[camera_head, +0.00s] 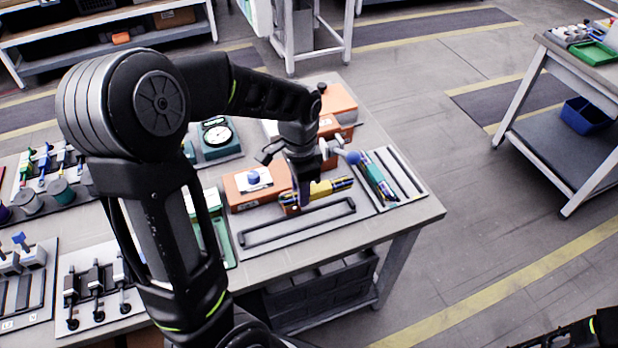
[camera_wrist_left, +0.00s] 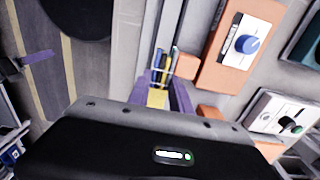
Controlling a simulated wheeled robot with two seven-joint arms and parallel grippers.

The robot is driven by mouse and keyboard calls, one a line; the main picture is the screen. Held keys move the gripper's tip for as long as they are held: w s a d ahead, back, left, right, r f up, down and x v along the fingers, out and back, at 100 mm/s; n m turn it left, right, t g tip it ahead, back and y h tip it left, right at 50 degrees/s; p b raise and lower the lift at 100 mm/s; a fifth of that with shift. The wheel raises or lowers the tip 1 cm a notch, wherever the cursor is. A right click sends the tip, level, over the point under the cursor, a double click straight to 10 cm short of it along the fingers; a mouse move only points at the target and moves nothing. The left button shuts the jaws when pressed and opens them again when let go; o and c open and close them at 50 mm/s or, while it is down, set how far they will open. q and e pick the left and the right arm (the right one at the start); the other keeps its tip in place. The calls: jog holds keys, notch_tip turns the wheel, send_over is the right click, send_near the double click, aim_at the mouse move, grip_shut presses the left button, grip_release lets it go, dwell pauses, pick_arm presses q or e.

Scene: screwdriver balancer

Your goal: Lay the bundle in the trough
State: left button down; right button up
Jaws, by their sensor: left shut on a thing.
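The bundle (camera_head: 331,187), yellow with dark and blue ends, is between the fingers of my left gripper (camera_head: 305,190). The gripper points down and is shut on it. In the left wrist view the bundle (camera_wrist_left: 158,97) shows between the purple fingers (camera_wrist_left: 160,98), with several thin rods sticking out beyond. A long black-rimmed trough (camera_head: 300,229) lies on a grey plate, just in front of the bundle in the head view. The trough looks empty. I cannot tell how high the bundle is above the table. My right gripper is not clearly in view.
An orange block with a blue knob (camera_head: 254,178) stands left of the gripper. A slotted rack (camera_head: 405,175) holding a green and blue bundle (camera_head: 376,180) lies to the right. A dial gauge (camera_head: 217,134) stands behind. Fixtures fill the table's left side.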

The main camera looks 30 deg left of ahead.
aim_at(302, 221)
pick_arm(q)
jog(key=shift+s, duration=0.15)
jog(key=shift+f, duration=0.35)
notch_tip(302, 221, down, 7)
jog(key=b, duration=0.6)
jog(key=shift+f+b, duration=0.4)
jog(key=shift+f, duration=0.15)
dwell(0.4)
dwell(0.4)
jog(key=c, duration=1.1)
grip_release()
jog(key=shift+r, duration=0.1)
jog(key=shift+w, duration=0.2)
